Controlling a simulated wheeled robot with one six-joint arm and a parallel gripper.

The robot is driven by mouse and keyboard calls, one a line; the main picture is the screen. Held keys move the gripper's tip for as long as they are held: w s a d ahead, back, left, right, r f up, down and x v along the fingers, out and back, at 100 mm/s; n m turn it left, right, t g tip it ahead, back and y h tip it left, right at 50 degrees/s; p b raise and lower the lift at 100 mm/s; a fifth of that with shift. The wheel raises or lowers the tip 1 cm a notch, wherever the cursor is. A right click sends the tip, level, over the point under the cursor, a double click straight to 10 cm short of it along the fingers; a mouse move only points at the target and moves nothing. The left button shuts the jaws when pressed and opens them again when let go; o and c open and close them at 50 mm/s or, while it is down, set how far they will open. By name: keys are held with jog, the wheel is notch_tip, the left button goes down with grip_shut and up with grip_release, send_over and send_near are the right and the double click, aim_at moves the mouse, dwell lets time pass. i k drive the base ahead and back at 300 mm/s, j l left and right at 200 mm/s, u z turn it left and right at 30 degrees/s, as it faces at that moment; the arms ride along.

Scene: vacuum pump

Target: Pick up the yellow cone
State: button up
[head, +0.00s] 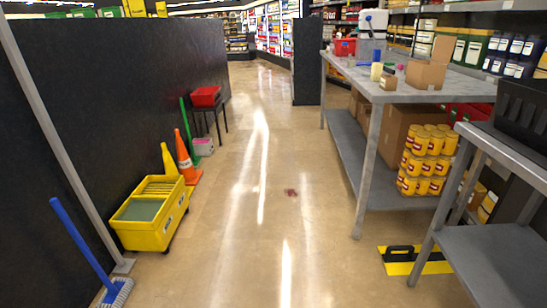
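A narrow yellow tapered thing (168,159), which looks like the yellow cone, stands by the dark wall panel on the left. Its lower part is hidden behind the yellow mop bucket. An orange cone (182,146) with a pale band stands just to its right, close beside it. My gripper is not in view.
The yellow mop bucket (151,235) stands in front of the cones. A blue-handled mop (82,246) leans at lower left. Metal tables (368,120) line the right, with stacked yellow cans (424,160) below. The middle aisle is clear except for a small reddish spot (291,192).

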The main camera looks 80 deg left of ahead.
aim_at(170, 169)
jog(key=u, duration=3.25)
